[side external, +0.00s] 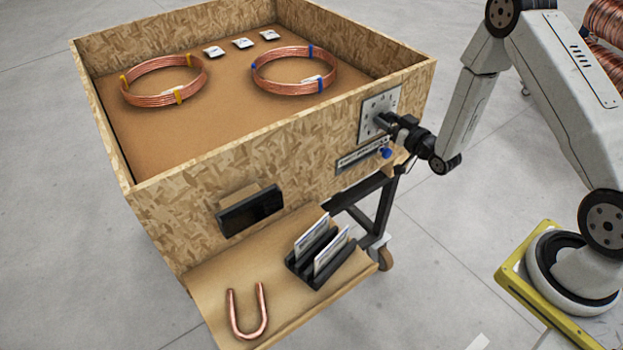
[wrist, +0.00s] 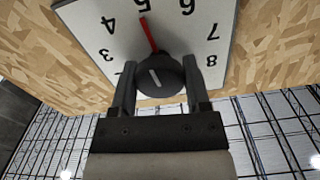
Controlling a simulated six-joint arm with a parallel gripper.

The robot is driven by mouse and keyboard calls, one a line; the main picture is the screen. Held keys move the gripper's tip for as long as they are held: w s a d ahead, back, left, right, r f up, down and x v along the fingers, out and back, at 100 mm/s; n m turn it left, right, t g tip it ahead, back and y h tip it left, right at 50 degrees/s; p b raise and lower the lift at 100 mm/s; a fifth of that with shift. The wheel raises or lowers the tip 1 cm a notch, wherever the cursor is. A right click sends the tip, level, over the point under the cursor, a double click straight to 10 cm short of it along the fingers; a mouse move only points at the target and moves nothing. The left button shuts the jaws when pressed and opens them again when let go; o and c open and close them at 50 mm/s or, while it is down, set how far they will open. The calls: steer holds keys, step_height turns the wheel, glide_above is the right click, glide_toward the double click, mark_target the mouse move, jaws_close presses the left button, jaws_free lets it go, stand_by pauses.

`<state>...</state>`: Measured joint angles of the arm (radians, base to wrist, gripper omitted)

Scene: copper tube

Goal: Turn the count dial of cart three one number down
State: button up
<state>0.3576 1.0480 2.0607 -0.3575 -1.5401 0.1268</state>
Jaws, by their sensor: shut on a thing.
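The count dial is a white plate (side external: 380,112) with black numbers on the outer wall of the wooden crate (side external: 290,140). In the wrist view the plate (wrist: 185,30) appears upside down, with numbers from 3 to 8 visible. Its red pointer (wrist: 149,34) points at the 5. My gripper (side external: 384,123) reaches the dial from the right. In the wrist view its two fingers (wrist: 157,88) are shut on the round black knob (wrist: 155,76), one on each side. In the side view the gripper hides the knob and pointer.
Two copper coils, one with yellow ties (side external: 165,95) and one with blue (side external: 293,88), lie in the crate with small white cards (side external: 243,43). The front shelf (side external: 215,275) holds a black card rack (side external: 318,270) and U-shaped tube (side external: 264,325).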

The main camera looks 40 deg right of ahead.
steer(key=shift+n, duration=3.1)
steer(key=o, duration=1.3)
steer(key=shift+s, duration=0.1)
steer(key=shift+s, duration=3.85)
steer(key=shift+w+a, duration=0.1)
steer(key=shift+w, duration=0.05)
